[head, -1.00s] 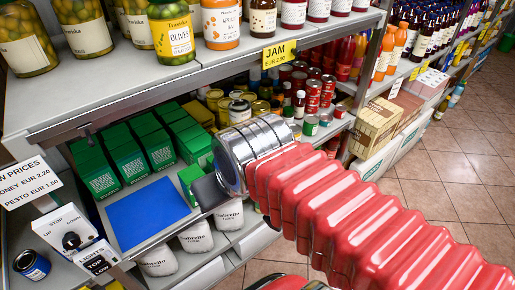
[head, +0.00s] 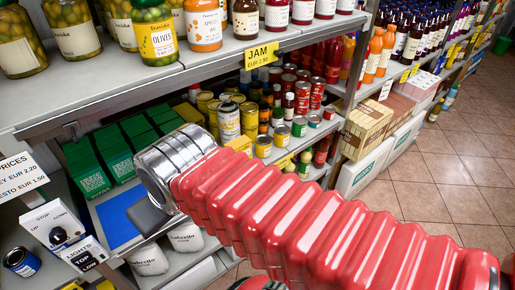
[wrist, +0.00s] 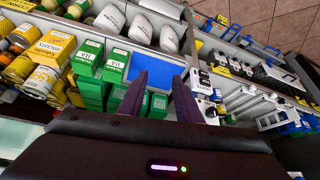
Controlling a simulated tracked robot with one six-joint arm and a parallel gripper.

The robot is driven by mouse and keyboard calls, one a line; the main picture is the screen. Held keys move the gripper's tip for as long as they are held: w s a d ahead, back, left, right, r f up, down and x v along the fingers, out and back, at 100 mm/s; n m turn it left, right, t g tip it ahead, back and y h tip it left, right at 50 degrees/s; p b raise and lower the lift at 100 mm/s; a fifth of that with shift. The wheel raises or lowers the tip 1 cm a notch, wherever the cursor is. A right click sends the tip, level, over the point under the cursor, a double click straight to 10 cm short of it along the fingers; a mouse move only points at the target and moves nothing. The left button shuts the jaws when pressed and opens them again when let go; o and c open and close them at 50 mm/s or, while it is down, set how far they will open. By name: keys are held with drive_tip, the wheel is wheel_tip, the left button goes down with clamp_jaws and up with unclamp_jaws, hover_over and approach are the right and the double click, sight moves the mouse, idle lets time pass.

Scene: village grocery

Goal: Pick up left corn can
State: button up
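Several yellow and gold cans stand in the middle shelf bay in the head view, including a white-and-yellow can (head: 229,121) and a shorter yellow can (head: 263,147). Their labels are too small to tell which is the left corn can. My gripper (head: 148,214) is at the left end of my red-sleeved arm, left of these cans, over the lower shelf by a blue mat (head: 119,218). In the wrist view my gripper (wrist: 160,77) has its two dark fingers apart with nothing between them. Yellow cans (wrist: 42,82) show at the left there.
Green boxes (head: 88,177) stand left of my gripper. The upper jar shelf (head: 195,62) overhangs the cans. White bags (head: 148,260) sit below. A box with a switch (head: 57,232) and a blue can (head: 21,261) are at lower left. Tiled floor is clear at right.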

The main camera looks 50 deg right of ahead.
drive_tip(key=shift+o, duration=0.2)
drive_tip(key=shift+o, duration=1.6)
drive_tip(key=shift+d+f, duration=0.15)
drive_tip(key=shift+d, duration=0.05)
drive_tip(key=o, duration=0.4)
drive_tip(key=d+f+m+g+h, duration=0.1)
drive_tip(key=d+f+m, duration=0.1)
drive_tip(key=d+f, duration=0.3)
drive_tip(key=d+f+m+g+h, duration=0.1)
drive_tip(key=d+f, duration=0.5)
drive_tip(key=d, duration=0.7)
drive_tip(key=shift+w+m+g, duration=0.45)
drive_tip(key=shift+m+g, duration=0.05)
drive_tip(key=shift+m, duration=0.6)
drive_tip(key=s+d+f+m+t+h, duration=0.1)
drive_tip(key=s+d+f, duration=0.1)
drive_tip(key=d+f, duration=0.65)
drive_tip(key=s+d+f+m+h, duration=0.15)
drive_tip(key=d+f, duration=0.35)
drive_tip(key=d, duration=0.6)
drive_tip(key=w+d+r+t+h, duration=0.3)
drive_tip(key=w+d+r+t, duration=0.2)
drive_tip(key=w+t, duration=0.2)
drive_tip(key=shift+n+t, duration=0.3)
drive_tip(key=shift+n, duration=0.05)
